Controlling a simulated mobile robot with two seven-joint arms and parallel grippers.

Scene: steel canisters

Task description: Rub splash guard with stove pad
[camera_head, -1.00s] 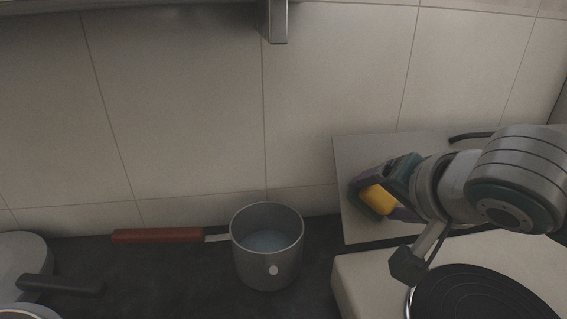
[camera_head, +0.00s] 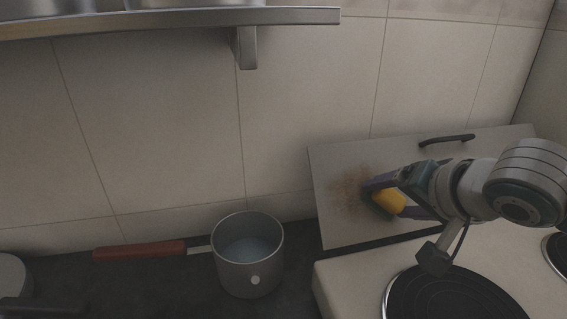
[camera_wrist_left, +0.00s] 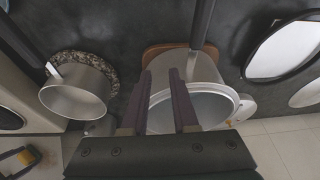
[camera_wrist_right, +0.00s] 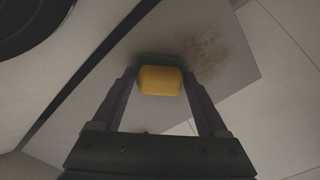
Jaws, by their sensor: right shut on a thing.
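The splash guard (camera_head: 335,220) is a pale grey panel with a dark handle, leaning against the tiled wall behind the stove. A brown, speckled stain (camera_head: 350,190) marks its left part. My right gripper (camera_head: 380,197) is shut on the stove pad (camera_head: 390,203), a yellow block with a dark green face. The pad is at the guard, just right of the stain; in the right wrist view the green face (camera_wrist_right: 160,60) is toward the panel, and contact cannot be made out for certain. My left gripper (camera_wrist_left: 160,85) is open and empty above pots, outside the head view.
A black burner (camera_head: 455,300) lies below my right arm. A metal shelf (camera_head: 180,20) overhangs the upper left.

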